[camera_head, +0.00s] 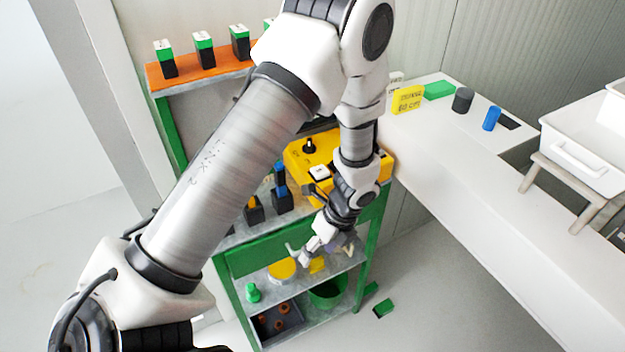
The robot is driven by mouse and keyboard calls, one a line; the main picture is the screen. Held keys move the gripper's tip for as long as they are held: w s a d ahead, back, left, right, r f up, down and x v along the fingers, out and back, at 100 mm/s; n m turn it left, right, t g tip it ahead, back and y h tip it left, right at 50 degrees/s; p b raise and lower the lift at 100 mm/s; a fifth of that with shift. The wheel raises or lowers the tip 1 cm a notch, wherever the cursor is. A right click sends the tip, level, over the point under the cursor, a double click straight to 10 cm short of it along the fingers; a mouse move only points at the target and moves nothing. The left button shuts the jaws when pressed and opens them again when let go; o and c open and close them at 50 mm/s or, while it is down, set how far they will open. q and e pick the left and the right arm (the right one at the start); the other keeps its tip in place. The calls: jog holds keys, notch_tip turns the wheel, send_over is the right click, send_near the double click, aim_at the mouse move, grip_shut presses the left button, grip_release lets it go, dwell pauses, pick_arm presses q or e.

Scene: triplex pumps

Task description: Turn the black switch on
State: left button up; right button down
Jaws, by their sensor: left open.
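A yellow control box (294,160) stands on the upper shelf of a green-framed rack. A black switch knob (309,145) sits on its top left part, and a white button or plate (319,173) sits lower on the same face. My left arm crosses the middle of the picture and hides part of the box. My left gripper (312,250) is open and empty. It points down in front of the shelf edge, below the box and apart from the switch. The knob's exact setting is too small to tell. My right gripper is not in view.
Black-and-blue and black-and-yellow items (279,190) stand left of the box. An orange shelf (192,73) holds several green-topped blocks. Below are a green bin (327,293) and a yellow round item (282,269). A white counter (455,190) extends right, with a white tray (575,160).

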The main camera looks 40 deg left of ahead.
pick_arm(q)
jog(key=shift+n+g+h, duration=0.3)
jog(key=shift+n+h, duration=0.1)
jog(key=shift+n, duration=0.3)
jog(key=s+f, duration=0.1)
jog(key=s, duration=0.1)
jog(key=s+d+f, duration=0.1)
jog(key=f, duration=0.1)
jog(key=shift+s, duration=0.35)
